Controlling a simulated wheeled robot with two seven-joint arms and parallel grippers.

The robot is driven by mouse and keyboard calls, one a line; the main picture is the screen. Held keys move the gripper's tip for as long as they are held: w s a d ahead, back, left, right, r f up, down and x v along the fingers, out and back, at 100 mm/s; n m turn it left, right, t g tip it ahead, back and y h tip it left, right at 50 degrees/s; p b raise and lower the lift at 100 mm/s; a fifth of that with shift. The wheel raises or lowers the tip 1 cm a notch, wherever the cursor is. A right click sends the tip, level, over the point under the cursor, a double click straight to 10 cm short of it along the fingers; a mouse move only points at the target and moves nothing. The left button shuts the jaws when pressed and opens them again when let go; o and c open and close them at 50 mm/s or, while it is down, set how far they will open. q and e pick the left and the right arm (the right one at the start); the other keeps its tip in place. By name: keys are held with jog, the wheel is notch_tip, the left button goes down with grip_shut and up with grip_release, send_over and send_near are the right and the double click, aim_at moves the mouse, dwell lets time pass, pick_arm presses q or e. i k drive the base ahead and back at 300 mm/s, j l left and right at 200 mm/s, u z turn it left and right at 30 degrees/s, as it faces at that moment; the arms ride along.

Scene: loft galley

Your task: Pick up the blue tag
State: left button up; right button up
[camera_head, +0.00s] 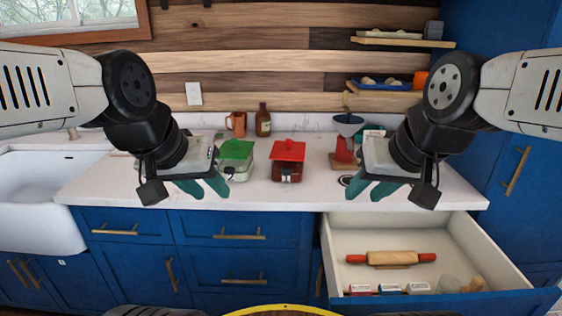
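Several small white tags or cards lie in a row at the front of the open drawer (337,237). The middle one looks blue along its edge and is likely the blue tag (389,289); the left one (360,289) and right one (419,287) look reddish. They are too small to read. My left gripper (211,191) is in the air before the counter, left of the green-lidded container, with teal fingers apart and empty. My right gripper (360,194) is in the air above the drawer's back left, fingers apart and empty. Neither touches the tags.
A rolling pin (392,258) lies behind the tags; a glass (448,284) stands to their right. On the counter (310,190) are a green-lidded container (236,158), a red-lidded one (288,160), a bottle (263,122) and a funnel (348,124). A sink (40,200) is left.

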aim_at(385, 289)
jog(key=l+z, duration=0.1)
jog(key=z, duration=0.4)
jog(key=l+z, duration=0.2)
jog(key=z, duration=0.3)
jog(key=k, duration=0.05)
